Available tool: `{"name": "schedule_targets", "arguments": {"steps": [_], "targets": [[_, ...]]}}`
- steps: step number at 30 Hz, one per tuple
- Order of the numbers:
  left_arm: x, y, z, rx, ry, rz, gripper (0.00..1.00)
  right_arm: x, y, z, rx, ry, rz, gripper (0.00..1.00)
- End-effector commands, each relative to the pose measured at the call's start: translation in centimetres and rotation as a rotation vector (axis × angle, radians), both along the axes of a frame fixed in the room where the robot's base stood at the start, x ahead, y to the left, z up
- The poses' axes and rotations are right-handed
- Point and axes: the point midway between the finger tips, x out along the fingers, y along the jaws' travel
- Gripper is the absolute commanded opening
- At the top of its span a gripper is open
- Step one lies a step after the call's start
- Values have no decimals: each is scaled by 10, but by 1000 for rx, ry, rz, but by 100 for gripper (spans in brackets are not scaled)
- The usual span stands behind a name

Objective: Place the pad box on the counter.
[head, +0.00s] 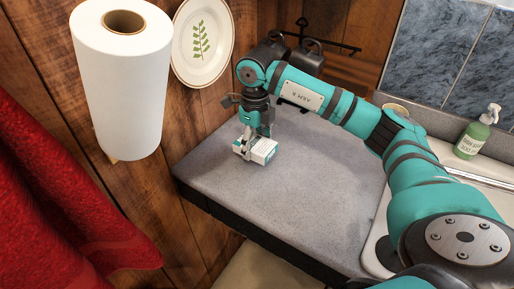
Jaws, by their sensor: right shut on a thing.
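A small white and teal pad box (264,152) is at the far left part of the grey counter (290,205). My right gripper (247,150) points down from above and is shut on the box, with a finger showing on its near side. The box is at or just above the counter top; I cannot tell whether it touches. My left gripper is not in view.
A paper towel roll (125,85) and a plate with a leaf design (203,40) are on the wooden wall at left. A red towel (60,190) hangs at lower left. The counter's front middle is clear.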

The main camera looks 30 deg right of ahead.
Motion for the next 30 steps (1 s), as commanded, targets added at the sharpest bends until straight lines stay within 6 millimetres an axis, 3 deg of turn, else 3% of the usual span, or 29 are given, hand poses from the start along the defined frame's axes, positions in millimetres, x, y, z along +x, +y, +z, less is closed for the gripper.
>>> {"name": "schedule_targets", "arguments": {"steps": [4,12,22,23,27,30], "targets": [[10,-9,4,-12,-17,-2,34,0,-5,-4,0,1,1,33],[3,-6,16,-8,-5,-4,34,0,-4,-35,1,1,0,33],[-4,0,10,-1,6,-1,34,0,-4,-40,0,-1,1,33],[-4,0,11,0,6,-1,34,0,-4,-39,0,-1,1,70],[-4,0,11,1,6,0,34,0,-4,-39,0,0,1,88],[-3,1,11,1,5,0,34,0,-4,-39,0,0,1,90]]}}
